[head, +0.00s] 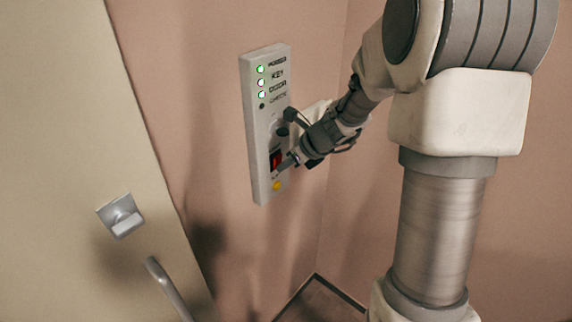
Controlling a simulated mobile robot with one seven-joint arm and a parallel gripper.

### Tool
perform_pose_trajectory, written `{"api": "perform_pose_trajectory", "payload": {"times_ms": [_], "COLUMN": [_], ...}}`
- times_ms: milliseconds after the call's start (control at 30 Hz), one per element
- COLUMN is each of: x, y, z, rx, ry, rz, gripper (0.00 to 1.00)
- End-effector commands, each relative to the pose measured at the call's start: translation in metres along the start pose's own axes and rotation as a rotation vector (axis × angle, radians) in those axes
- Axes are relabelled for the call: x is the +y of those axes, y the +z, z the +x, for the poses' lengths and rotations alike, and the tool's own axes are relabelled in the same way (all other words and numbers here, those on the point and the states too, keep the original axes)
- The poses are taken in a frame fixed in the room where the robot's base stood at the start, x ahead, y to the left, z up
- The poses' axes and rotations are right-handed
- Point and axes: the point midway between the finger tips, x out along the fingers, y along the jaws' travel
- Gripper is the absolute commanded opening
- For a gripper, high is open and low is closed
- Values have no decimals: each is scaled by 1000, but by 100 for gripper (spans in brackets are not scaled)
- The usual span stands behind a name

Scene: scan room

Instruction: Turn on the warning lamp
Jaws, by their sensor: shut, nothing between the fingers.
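A pale grey control panel (258,135) is fixed upright on the pink wall. Near its top, three small indicators (261,82) glow beside dark labels, and a fourth below them (262,106) is dark. A red switch (275,159) in a dark frame sits low on the panel, with a yellow round piece (276,186) under it. My gripper (289,163) is shut and empty, its tip at the red switch's lower right edge. I cannot tell whether it touches. My gripper and arm partly cover the panel's right side. I cannot make out which part is the warning lamp.
A beige door (60,150) with a metal latch plate (121,215) and a grey handle (168,288) is at the left. The wall corner is close behind the panel's right side. A dark-edged brown object (322,302) is low in the corner.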

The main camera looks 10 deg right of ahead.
Motion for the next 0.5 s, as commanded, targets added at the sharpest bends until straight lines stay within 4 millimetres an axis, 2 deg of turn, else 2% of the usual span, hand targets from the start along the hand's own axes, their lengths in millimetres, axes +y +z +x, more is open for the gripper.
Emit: {"api": "perform_pose_trajectory", "payload": {"times_ms": [300,500], "x": [0,0], "y": [10,11], "z": [-12,-13], "rx": [0,-1], "ry": [0,0], "rz": [-1,-1], "gripper": [0,0]}}
